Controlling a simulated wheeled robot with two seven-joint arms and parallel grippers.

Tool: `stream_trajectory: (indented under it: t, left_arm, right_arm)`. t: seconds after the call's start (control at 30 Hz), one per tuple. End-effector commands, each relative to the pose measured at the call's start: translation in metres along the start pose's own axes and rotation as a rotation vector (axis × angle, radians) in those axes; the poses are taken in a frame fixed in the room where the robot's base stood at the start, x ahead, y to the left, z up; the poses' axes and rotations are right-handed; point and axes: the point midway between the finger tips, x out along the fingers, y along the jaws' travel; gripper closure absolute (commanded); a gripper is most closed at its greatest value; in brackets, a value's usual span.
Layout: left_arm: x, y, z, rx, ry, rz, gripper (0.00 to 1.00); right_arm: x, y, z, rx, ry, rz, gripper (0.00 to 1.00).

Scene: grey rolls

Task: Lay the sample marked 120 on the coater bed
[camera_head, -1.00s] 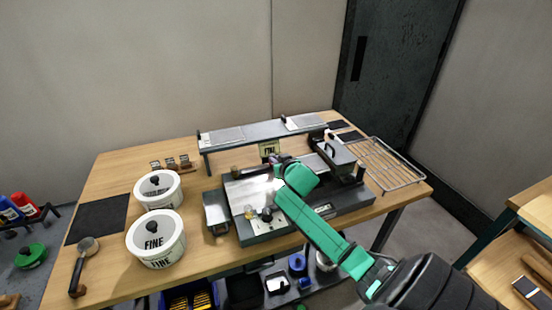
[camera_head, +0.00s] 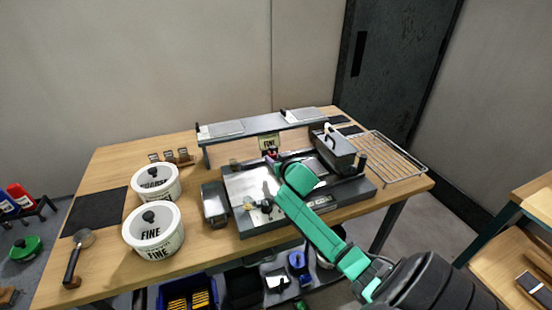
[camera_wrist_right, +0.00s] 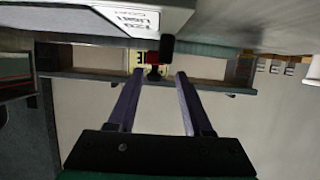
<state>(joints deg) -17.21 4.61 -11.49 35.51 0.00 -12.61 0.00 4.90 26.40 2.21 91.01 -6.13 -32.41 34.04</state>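The coater (camera_head: 318,203) stands mid-table, with a pale grey flat surface (camera_head: 246,183) on the left of its bed. My right gripper (camera_head: 271,155) is over the back of the bed. In the right wrist view its two fingers (camera_wrist_right: 156,78) are apart with nothing held between them. A pale plate with a label reading 120 (camera_wrist_right: 125,15) shows at the top of that view. A small black and red knob (camera_wrist_right: 166,46) is near it, beyond the fingertips. I cannot tell whether the plate touches the bed. My left gripper is out of view.
A raised rack (camera_head: 255,128) behind the coater bears two pale plates. A grey block with a handle (camera_head: 336,152) stands at the coater's right. Two white tubs (camera_head: 154,232) stand left, and a wire rack (camera_head: 392,158) lies right. A yellow FINE sign (camera_head: 269,143) stands behind the gripper.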

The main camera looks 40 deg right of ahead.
Motion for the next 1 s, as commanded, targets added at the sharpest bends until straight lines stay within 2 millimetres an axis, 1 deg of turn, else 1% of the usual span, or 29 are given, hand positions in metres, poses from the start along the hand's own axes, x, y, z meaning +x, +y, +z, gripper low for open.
stream_trajectory:
  t: [0.03,0.3,0.37,0.47,0.57,0.67,0.9,1.0]
  left_arm:
    - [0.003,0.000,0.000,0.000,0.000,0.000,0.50]
    - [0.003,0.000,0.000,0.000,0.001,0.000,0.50]
    - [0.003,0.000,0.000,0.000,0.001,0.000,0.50]
    - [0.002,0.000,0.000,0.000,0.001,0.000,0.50]
    - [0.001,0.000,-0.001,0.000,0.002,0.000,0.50]
    - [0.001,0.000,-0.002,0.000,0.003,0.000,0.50]
    - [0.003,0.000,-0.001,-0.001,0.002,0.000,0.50]
    - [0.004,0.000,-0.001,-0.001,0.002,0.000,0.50]
  right_arm:
    - [0.003,-0.004,0.030,0.009,-0.056,-0.004,0.51]
    - [0.001,-0.004,0.031,0.010,-0.056,-0.004,0.51]
    - [-0.003,-0.004,0.030,0.010,-0.055,-0.005,0.51]
    - [-0.015,-0.004,0.027,0.008,-0.049,-0.004,0.51]
    - [-0.034,-0.003,0.022,0.006,-0.039,-0.004,0.51]
    - [-0.058,-0.003,0.017,0.005,-0.029,-0.003,0.51]
    - [-0.124,-0.003,0.005,0.001,-0.005,-0.001,0.51]
    - [-0.143,-0.002,0.002,0.001,0.002,0.000,0.51]
